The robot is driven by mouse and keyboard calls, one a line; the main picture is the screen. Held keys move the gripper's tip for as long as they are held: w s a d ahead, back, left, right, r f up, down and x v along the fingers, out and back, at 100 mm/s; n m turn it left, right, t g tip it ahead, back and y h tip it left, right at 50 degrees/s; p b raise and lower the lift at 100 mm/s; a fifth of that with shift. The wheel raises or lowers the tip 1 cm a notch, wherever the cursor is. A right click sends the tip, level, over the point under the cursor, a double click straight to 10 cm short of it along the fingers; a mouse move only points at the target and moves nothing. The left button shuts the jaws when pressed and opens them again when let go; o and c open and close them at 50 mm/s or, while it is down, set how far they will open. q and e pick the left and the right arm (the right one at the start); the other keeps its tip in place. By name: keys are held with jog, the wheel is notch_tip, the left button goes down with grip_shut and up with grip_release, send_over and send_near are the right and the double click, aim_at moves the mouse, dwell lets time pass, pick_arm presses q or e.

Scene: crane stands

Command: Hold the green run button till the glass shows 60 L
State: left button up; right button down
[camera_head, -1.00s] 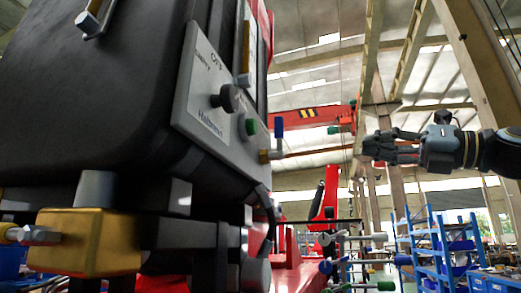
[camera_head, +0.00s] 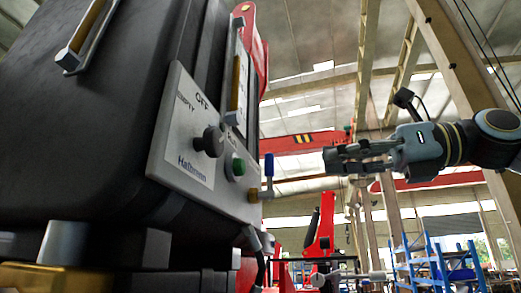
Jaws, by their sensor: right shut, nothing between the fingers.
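The green run button (camera_head: 238,166) sits on the grey control panel (camera_head: 165,160) of a large dark tank, to the right of a black selector knob (camera_head: 209,142). An amber sight glass (camera_head: 236,95) stands upright above the button; its level cannot be read from here. Another amber glass (camera_head: 88,25) is on the tank's near face at the upper left. My right gripper (camera_head: 330,160) comes in from the right, shut and empty, its fingers pointing left toward the panel. It is clearly apart from the button. My left gripper is not in view.
A blue-handled valve (camera_head: 268,165) sticks out at the panel's right edge, between the button and my right gripper. A brass block (camera_head: 50,278) is at the lower left. Blue shelving (camera_head: 440,265) and red machinery stand far behind. Open air lies between valve and gripper.

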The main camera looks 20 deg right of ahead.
aim_at(244, 167)
jog(key=p+x, duration=0.4)
jog(key=x, duration=0.1)
jog(key=p+x, duration=0.5)
jog(key=shift+w+a+r, duration=0.2)
jog(key=shift+a+r, duration=0.05)
jog(key=shift+a, duration=0.05)
pick_arm(q)
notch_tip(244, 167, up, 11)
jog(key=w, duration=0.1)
jog(key=shift+p, duration=0.4)
pick_arm(e)
jog(key=shift+w+a+f, duration=0.2)
jog(key=shift+w+a, duration=0.3)
jog(key=shift+a, duration=0.2)
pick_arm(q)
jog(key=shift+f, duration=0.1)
